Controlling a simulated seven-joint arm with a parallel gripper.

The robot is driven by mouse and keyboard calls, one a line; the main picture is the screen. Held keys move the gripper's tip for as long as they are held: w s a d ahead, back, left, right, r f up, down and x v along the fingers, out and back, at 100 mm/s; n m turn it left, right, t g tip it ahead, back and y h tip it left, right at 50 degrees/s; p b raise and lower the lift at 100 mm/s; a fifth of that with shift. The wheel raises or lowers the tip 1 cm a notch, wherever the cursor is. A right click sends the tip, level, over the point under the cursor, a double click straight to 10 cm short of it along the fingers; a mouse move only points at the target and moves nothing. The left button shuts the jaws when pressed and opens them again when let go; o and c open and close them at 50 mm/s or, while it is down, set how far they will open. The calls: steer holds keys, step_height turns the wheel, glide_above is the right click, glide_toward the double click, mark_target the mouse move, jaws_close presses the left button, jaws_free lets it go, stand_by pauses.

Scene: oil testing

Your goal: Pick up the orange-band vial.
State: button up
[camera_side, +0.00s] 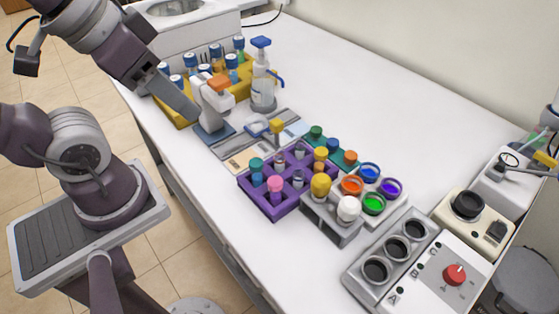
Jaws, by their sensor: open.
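A yellow rack (183,119) at the back left holds several blue-capped vials. One of them (216,54), towards the rack's back, shows orange-brown below its cap. It may be the orange-band vial, but it is too small to be sure. My gripper (190,106) is over the front part of the rack, open, and to the front left of that vial. My gripper hides some of the rack, and its fingertips are hard to make out. I see no vial held in it.
A white device with an orange top (218,83) stands close beside my gripper, and a blue-topped pump bottle (263,85) is behind it. A purple rack (271,209) of capped vials is nearer. The table's right rear is clear.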

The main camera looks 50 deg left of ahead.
steer(key=w+f+m+g, duration=0.1)
steer(key=w+m, duration=0.2)
steer(key=w, duration=0.2)
steer(key=m+g, duration=0.5)
steer(key=m, duration=0.8)
glide_above(280, 150)
steer(key=f, duration=1)
steer(key=d+f, duration=0.1)
steer(key=f, duration=0.5)
steer(key=shift+s+f, duration=0.1)
steer(key=shift+s, duration=0.1)
steer(key=f, duration=0.4)
steer(key=a+f, duration=0.1)
steer(key=f, duration=0.2)
steer(key=shift+w, duration=0.15)
jaws_close()
